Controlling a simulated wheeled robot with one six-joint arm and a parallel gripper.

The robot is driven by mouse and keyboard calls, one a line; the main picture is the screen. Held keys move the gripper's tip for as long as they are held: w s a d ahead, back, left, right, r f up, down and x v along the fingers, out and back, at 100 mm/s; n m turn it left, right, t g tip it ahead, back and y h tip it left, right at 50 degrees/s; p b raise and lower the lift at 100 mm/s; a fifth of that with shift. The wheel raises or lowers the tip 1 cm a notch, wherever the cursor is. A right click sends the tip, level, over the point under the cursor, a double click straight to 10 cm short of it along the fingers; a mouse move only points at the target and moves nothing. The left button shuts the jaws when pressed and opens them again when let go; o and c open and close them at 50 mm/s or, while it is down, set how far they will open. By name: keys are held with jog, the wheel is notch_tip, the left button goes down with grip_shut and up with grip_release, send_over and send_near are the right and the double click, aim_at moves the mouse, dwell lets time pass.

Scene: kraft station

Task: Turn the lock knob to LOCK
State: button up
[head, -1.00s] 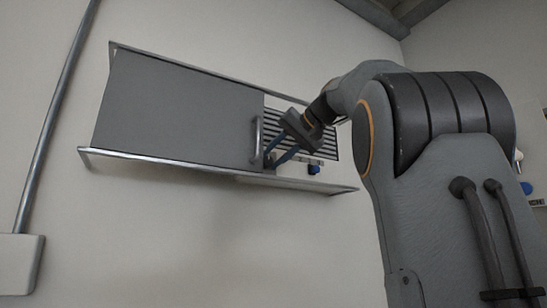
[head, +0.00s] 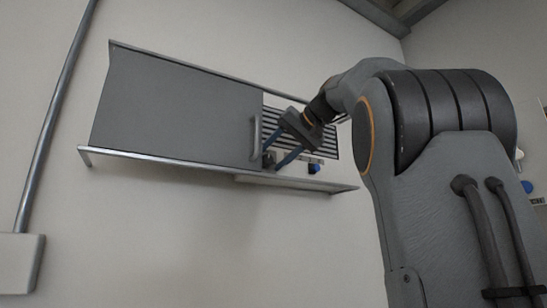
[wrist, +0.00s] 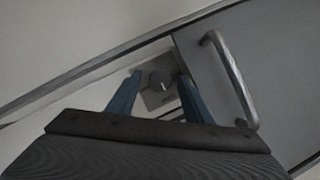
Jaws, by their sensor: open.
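The lock knob (wrist: 160,80) is a small dark round knob on a pale plate (wrist: 152,99) in the wrist view, beside the sliding panel's edge. A pale pointer mark seems to show on it, but its setting is too small to read. My gripper (head: 272,158) has its blue fingers apart and reaches into the opening right of the panel. In the wrist view the fingers lie on either side of the knob, with gaps visible; whether they touch it is unclear. In the head view the fingers mostly hide the knob.
The grey sliding panel (head: 180,108) with a bar handle (head: 255,138) is close to the fingers on the left. Metal rails (head: 170,159) run above and below it. A blue knob or button (head: 313,168) sits to the right, near a striped vent (head: 327,143).

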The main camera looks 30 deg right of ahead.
dwell(0.3)
